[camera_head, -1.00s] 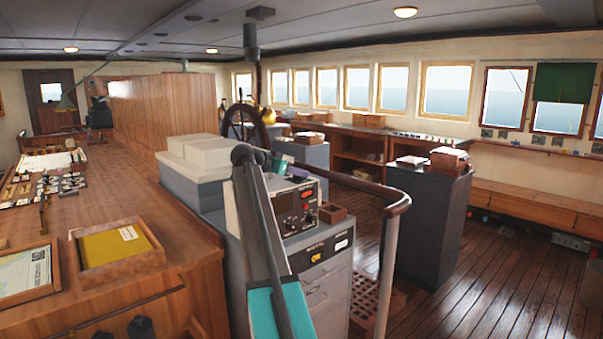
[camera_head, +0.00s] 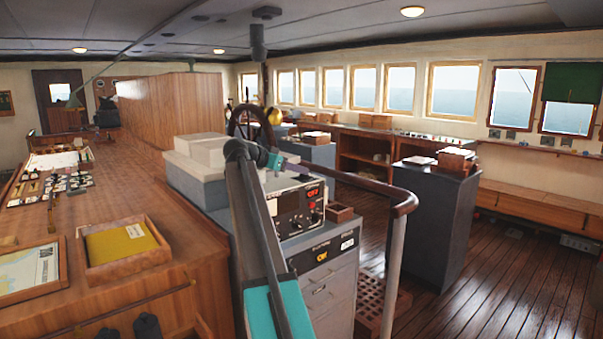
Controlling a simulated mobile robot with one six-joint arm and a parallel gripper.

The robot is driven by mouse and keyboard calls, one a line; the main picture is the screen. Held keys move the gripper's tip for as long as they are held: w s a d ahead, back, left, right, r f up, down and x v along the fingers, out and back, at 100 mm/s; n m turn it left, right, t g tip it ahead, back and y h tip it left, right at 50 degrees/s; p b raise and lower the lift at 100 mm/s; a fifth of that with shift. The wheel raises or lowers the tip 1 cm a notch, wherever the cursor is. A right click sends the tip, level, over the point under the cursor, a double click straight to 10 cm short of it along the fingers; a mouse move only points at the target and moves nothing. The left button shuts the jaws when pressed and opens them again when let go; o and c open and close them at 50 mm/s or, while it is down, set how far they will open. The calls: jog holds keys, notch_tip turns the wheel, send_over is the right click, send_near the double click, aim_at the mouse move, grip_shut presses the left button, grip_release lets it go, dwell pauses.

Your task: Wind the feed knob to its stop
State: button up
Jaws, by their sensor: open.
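The grey console in the middle carries a control panel (camera_head: 297,212) with red-lit displays, dials and small dark knobs. A dark knob (camera_head: 315,217) sits at its lower right. The knobs are too small to tell which one is the feed knob. My arm rises in front of the console and hides its left part. My gripper (camera_head: 277,162) is at the end of the teal wrist, above and behind the panel's top edge, apart from the knobs. It is small in view, its jaws open, and nothing shows in it.
A brown handrail (camera_head: 400,205) curves around the console's right side. A small wooden box (camera_head: 340,212) sits beside the panel. A wooden tray with a yellow folder (camera_head: 120,241) lies on the counter at left. A dark cabinet (camera_head: 432,220) stands right; plank floor is free beyond it.

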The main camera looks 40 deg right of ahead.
jog(key=b+v, duration=0.1)
jog(key=v, duration=0.8)
jog(key=shift+s+a+f, duration=0.1)
